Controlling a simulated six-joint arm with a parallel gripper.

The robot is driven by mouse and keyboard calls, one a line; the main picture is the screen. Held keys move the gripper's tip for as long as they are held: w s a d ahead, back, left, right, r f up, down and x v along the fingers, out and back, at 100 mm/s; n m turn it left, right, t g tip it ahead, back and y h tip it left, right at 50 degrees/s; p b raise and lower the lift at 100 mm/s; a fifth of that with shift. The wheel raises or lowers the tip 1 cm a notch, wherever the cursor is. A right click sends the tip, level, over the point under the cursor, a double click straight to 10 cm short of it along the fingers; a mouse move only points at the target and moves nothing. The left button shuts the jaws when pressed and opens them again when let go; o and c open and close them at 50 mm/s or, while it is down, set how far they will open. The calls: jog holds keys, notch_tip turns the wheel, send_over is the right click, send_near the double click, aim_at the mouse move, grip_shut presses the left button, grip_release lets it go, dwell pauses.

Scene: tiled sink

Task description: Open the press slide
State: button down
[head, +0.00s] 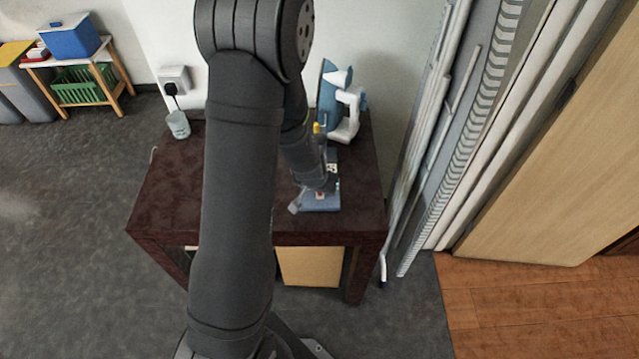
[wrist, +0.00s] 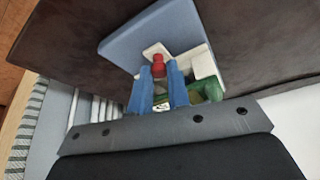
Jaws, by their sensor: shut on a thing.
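The press shows in the wrist view as a flat blue base plate (wrist: 125,45) with white parts (wrist: 203,62) and a red knob (wrist: 158,60). My gripper (wrist: 157,76) has its two blue fingers either side of the red knob, shut on it. Behind the fingers is a green part (wrist: 212,90). In the head view the blue plate (head: 320,206) lies near the table's front right, with my gripper (head: 318,190) down at it. My arm and wrist hide much of the press there, and the slide's position cannot be told.
The dark table (head: 165,200) has bare top on the left. A blue and white device (head: 345,110) stands behind the press. A glass (head: 178,124) is at the back left. Tall metal strips (head: 425,140) lean close to the table's right side.

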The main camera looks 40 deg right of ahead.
jog(key=c, duration=1.4)
grip_release()
jog(key=shift+o, duration=0.2)
jog(key=v, duration=1.7)
jog(key=shift+r, duration=0.2)
